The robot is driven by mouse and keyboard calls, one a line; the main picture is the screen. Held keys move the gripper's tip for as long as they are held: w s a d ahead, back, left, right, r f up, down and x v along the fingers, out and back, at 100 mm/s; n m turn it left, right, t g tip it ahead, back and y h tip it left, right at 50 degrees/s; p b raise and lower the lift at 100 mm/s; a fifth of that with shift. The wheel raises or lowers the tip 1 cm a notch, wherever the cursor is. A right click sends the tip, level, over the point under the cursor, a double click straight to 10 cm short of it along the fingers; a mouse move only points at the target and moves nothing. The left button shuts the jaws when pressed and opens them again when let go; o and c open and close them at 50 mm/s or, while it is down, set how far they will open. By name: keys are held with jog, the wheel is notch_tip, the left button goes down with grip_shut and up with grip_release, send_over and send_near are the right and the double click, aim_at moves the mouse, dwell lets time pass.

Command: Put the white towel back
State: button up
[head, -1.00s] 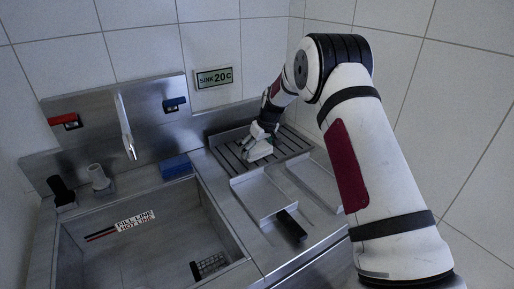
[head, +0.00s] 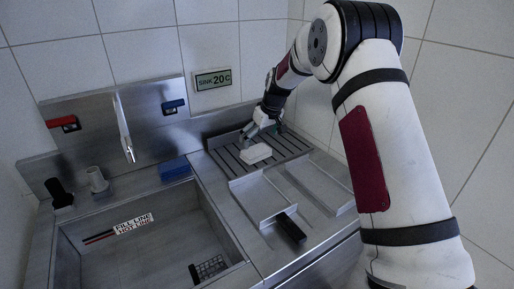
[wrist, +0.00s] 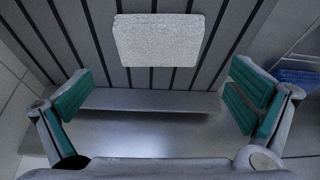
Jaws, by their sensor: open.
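The white towel (head: 256,153) is a small folded block lying on the dark slatted rack (head: 228,156) at the back of the counter. My gripper (head: 262,130) is just above and behind it, with its fingers spread and nothing between them. In the wrist view the towel (wrist: 158,40) lies flat across the slats, apart from both green-padded fingers (wrist: 157,92). Its whole top face shows there.
A sink basin (head: 150,245) is at the left, with a blue block (head: 174,169) on its back rim. Two shallow metal trays (head: 262,197) lie in front of the rack, with a black block (head: 292,228) by the left one. A tap (head: 126,130) and tiled walls stand behind.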

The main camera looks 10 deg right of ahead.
jog(key=a+v, duration=0.1)
jog(key=v, duration=0.5)
jog(key=shift+d+r, duration=0.35)
jog(key=shift+d, duration=0.15)
jog(key=s+a+r+m+h, duration=0.1)
jog(key=s+r, duration=0.6)
jog(key=s, duration=0.3)
jog(key=s+a+r+m, duration=0.1)
jog(key=s+r, duration=0.5)
jog(key=s, duration=0.4)
jog(key=s+f+m+p, duration=0.1)
jog(key=s+m, duration=0.1)
jog(key=s, duration=2.6)
jog(key=shift+s+d+f+h, duration=0.25)
jog(key=shift+h, duration=0.15)
